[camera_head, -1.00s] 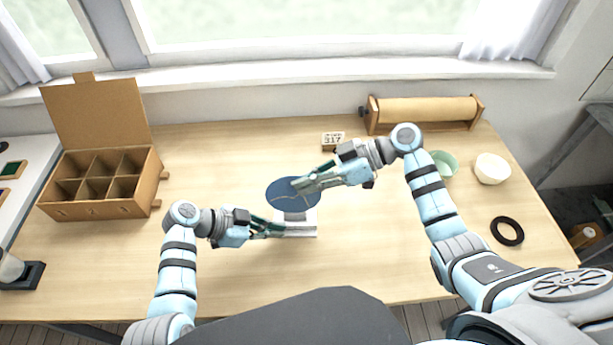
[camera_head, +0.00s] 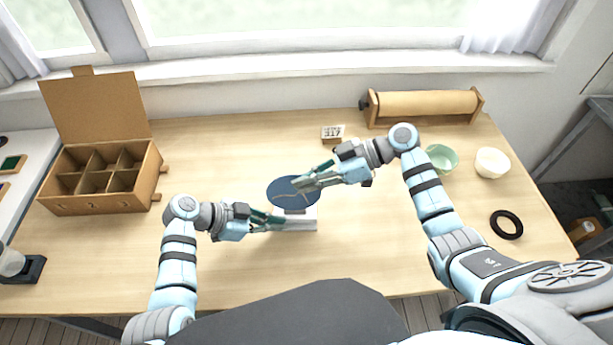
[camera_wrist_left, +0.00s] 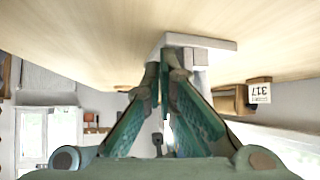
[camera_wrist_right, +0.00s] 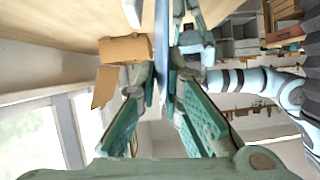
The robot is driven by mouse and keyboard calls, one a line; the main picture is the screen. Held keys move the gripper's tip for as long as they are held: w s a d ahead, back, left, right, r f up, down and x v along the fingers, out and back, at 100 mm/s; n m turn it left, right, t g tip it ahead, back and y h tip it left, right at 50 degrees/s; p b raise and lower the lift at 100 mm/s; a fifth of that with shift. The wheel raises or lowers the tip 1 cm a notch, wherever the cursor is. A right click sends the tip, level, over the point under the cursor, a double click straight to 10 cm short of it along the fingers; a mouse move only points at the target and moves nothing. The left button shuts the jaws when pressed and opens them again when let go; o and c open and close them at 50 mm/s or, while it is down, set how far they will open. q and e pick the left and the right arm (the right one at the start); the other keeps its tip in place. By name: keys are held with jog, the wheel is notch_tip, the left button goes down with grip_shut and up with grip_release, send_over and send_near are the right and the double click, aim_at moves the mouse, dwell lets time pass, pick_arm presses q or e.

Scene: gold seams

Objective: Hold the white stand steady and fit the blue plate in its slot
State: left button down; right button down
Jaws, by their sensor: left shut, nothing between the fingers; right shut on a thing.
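The blue plate (camera_head: 285,197) with a pale seam is above and just behind the white stand (camera_head: 306,223) in the head view. My right gripper (camera_head: 300,186) is shut on the plate's right side; the right wrist view shows the plate edge-on (camera_wrist_right: 161,45) between the fingers. The stand rests on the table. My left gripper (camera_head: 280,222) is shut with nothing between its fingers, at the stand's left side. In the left wrist view the stand (camera_wrist_left: 215,44) lies just beyond the fingertips; I cannot tell whether they touch it. The slot is hidden, and whether the plate's lower edge is in it is unclear.
A divided cardboard box (camera_head: 100,203) stands at left. A paper roll (camera_head: 425,104), a green bowl (camera_head: 443,158), a cream bowl (camera_head: 492,163) and a black ring (camera_head: 506,224) are at right. A small 317 sign (camera_head: 333,133) stands behind the plate. The front table area is clear.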

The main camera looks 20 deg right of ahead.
jog(key=shift+f, duration=1.85)
jog(key=c, duration=1.2)
grip_release()
jog(key=shift+c, duration=0.2)
jog(key=v, duration=0.8)
